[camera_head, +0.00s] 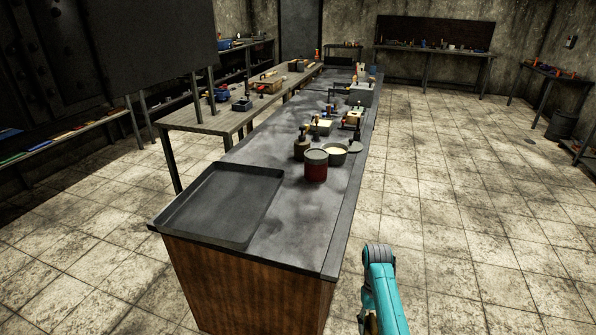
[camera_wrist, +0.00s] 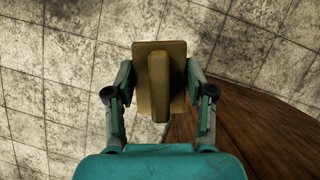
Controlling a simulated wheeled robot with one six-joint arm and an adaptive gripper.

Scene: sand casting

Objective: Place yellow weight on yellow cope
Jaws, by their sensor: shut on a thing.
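In the wrist view my gripper (camera_wrist: 159,92) is shut on the yellow weight (camera_wrist: 175,62), a flat dull-yellow plate with a raised bar along its middle. The fingers press on its left and right sides. The weight is held in the air, with floor tiles and the bench's wooden side behind it. In the head view my teal arm shows at the bottom, right of the bench, and the gripper itself is out of sight. I cannot make out the yellow cope for certain among the small items on the benches.
The long dark bench (camera_head: 262,232) carries an empty black tray (camera_head: 205,233) at its near end. A red and grey can (camera_head: 316,172), a bowl (camera_head: 336,155) and small tools stand further along. A second bench (camera_head: 205,118) with boxes lies to the left.

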